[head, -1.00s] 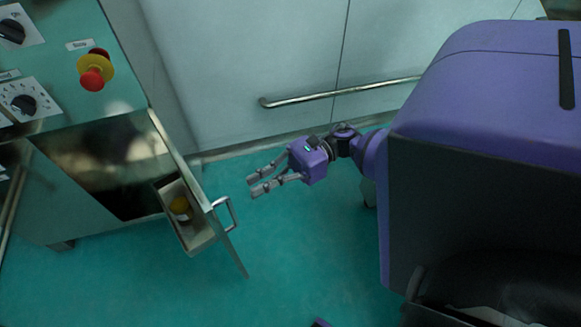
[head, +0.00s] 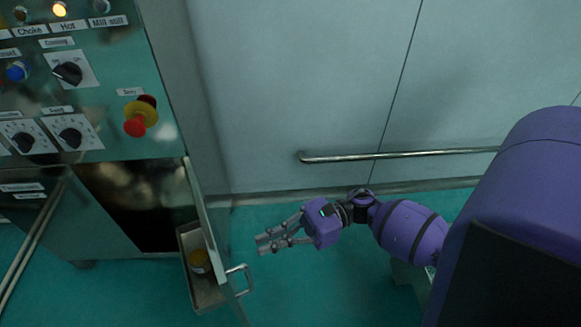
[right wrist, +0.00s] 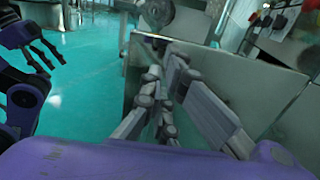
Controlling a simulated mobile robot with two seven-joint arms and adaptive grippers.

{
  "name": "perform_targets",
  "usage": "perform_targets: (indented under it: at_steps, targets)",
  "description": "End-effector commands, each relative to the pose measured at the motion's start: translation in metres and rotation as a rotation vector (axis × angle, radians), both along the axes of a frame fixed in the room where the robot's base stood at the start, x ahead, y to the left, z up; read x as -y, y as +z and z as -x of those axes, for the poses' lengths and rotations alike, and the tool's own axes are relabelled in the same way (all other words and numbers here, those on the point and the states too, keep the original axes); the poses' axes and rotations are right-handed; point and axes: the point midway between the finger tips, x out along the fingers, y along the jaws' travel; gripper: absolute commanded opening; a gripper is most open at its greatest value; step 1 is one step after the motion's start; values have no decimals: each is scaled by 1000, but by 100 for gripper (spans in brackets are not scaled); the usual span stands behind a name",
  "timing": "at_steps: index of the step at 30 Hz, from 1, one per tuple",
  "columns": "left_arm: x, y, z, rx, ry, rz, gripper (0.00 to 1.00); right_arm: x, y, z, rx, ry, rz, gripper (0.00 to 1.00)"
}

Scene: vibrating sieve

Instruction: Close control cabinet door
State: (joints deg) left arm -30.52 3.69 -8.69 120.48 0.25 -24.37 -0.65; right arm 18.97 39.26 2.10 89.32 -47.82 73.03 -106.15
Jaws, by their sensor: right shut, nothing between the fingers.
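The control cabinet door (head: 205,225) stands open in the head view, seen nearly edge-on. Its metal handle (head: 240,281) is on the right face, near the lower part of the picture. My right gripper (head: 262,243) is shut and empty, right of the door and a little above the handle in the picture. It is apart from the handle. In the right wrist view its fingers (right wrist: 163,105) show before a grey panel (right wrist: 265,95) that looks like the door. My left gripper (right wrist: 45,55) shows at the left there; its opening is unclear.
The cabinet's control panel (head: 95,125) carries knobs and a red stop button (head: 136,124). A wall rail (head: 400,154) runs behind my right arm. Green floor is clear below that arm.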

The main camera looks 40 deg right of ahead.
Motion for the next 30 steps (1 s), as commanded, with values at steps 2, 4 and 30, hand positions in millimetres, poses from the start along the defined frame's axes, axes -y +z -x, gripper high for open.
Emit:
perform_targets:
  at_steps: [2, 4, 30]
  targets:
    - [0, 4, -2, 4, -2, 0, 62, -18, 2, -5, 3, 1, -2, 0]
    - [1, 6, -3, 6, -3, -1, 62, -31, 3, -8, 3, 1, -2, 0]
    - [1, 11, -5, 13, -9, -2, 62, -71, 0, -17, 0, -6, -1, 0]
